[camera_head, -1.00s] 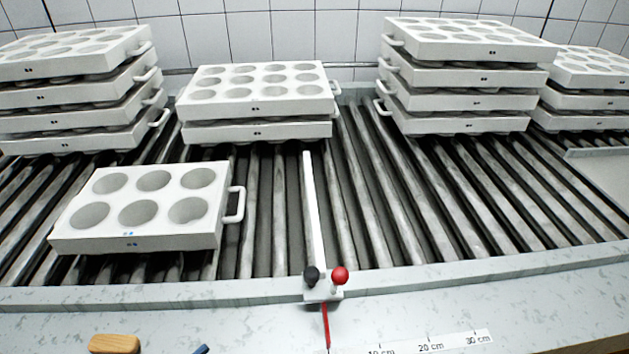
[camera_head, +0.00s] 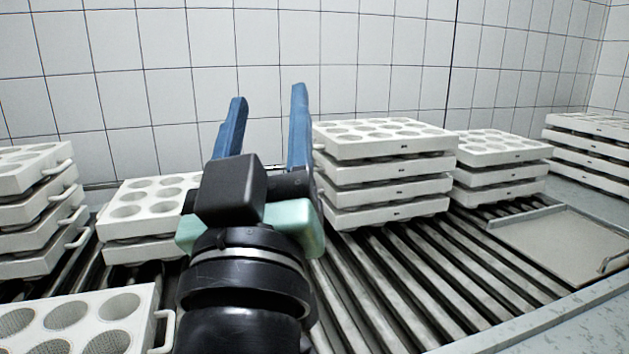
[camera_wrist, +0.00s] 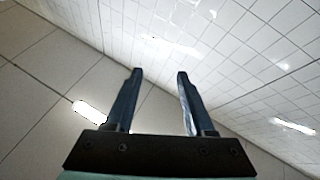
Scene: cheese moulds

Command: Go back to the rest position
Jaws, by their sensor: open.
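My gripper (camera_head: 266,110) is raised in front of the tiled wall in the head view, its two blue fingers apart and pointing up. Nothing is between them. The wrist view also shows my gripper (camera_wrist: 158,82) open and empty, against wall tiles and ceiling. In the head view my arm hides part of the two-high mould stack (camera_head: 150,205) behind it and part of the roller conveyor. A single mould block (camera_head: 138,312) with large round cups lies at the lower left, cut off by the frame edge.
A tall stack of white moulds (camera_head: 385,165) stands right of my gripper, with another stack (camera_head: 500,165) beyond it. A further stack (camera_head: 40,215) is at the left. A flat grey tray (camera_head: 560,240) lies at the right. The rollers (camera_head: 440,280) in front are bare.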

